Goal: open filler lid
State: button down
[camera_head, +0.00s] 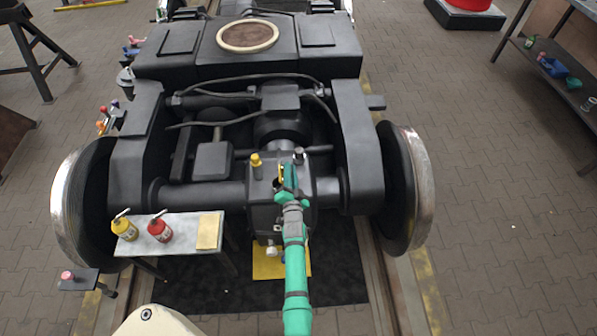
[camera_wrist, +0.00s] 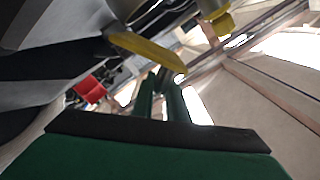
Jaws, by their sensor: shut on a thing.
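The filler lid (camera_head: 281,174) is a thin yellow piece at the top of the dark gearbox housing (camera_head: 262,212), in the middle of the bogie. In the head view it stands steeply tilted just left of my gripper (camera_head: 287,184). In the wrist view the yellow lid (camera_wrist: 147,51) is a slanted plate at the tips of my two green fingers (camera_wrist: 162,80). My gripper is shut on the lid's edge; the exact contact is partly hidden. A dark spot below the lid may be the filler opening, but my gripper hides most of it.
A yellow cap (camera_head: 256,160) and a grey-topped fitting (camera_head: 299,156) stand close by on the housing. A small table (camera_head: 185,232) with yellow and red oil cans is at front left. Wheels flank the bogie. Open paved floor lies to the right.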

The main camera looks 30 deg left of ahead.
jog(key=shift+w+d+f, duration=0.1)
jog(key=shift+d+f, duration=0.15)
jog(key=shift+f, duration=0.15)
jog(key=c, duration=1.8)
grip_release()
jog(key=shift+c, duration=0.2)
jog(key=shift+a+r, duration=0.1)
jog(key=shift+r, duration=0.1)
jog(key=shift+s+d, duration=0.4)
jog(key=shift+s, duration=0.05)
jog(key=shift+v, duration=4.85)
